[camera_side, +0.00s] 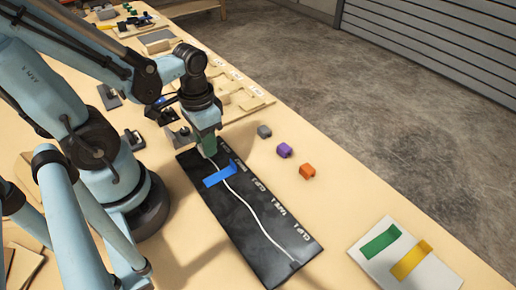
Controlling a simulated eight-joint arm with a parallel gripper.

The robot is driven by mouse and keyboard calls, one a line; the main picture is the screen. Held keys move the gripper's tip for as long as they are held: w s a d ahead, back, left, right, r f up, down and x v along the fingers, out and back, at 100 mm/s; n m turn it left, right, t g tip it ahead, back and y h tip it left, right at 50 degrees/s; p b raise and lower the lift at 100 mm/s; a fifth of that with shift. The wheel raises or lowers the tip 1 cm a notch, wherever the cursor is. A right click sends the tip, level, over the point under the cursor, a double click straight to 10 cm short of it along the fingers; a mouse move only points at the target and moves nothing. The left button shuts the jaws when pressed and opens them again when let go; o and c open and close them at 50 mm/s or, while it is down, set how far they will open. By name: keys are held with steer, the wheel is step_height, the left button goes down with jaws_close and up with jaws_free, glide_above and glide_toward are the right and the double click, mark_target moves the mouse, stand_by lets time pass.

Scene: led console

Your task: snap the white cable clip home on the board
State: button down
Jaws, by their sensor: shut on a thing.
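The black board (240,222) lies on the table with a white cable (240,200) running along it, bending toward the lower right end. A blue tape strip (220,174) crosses the cable near the board's far end. My gripper (209,154) points down at that far end, just beyond the blue tape. It is shut on a small pale thing at the cable's far end, which I take for the white cable clip. The fingers largely hide it, and I cannot tell whether it is seated on the board.
A grey clip (264,131), a purple clip (284,150) and an orange clip (307,171) stand in a row right of the board. A white card (382,272) with green tape (380,243) and yellow tape (411,259) lies at lower right. Wooden fixtures (240,103) stand behind my gripper.

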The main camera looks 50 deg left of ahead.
steer(key=shift+f, duration=0.55)
stand_by(0.4)
stand_by(0.5)
steer(key=c, duration=0.8)
jaws_free()
steer(key=shift+o, duration=0.2)
steer(key=shift+r, duration=0.1)
step_height(320, 180, up, 12)
steer(key=w+d+t, duration=0.3)
steer(key=w+t, duration=0.4)
steer(key=w, duration=0.2)
steer(key=shift+d, duration=0.15)
